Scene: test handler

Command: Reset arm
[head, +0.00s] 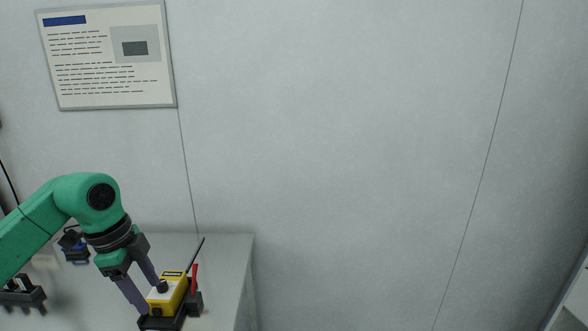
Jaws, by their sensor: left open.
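My left arm is green and comes in from the left. Its left gripper (150,294) points down with its two dark fingers apart. The fingertips are at the left side of a yellow box-shaped device (173,291) with a black knob and a thin black rod. The device sits in a dark holder (161,322) on the grey table. I cannot tell whether the fingers touch the device. My right gripper is not in view.
A red-handled item in a small black block (195,302) stands right of the device. A dark blue-and-black object (73,247) and a black rack (21,294) are at the left. The table (226,262) ends near the middle left. A notice (107,56) hangs on the wall.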

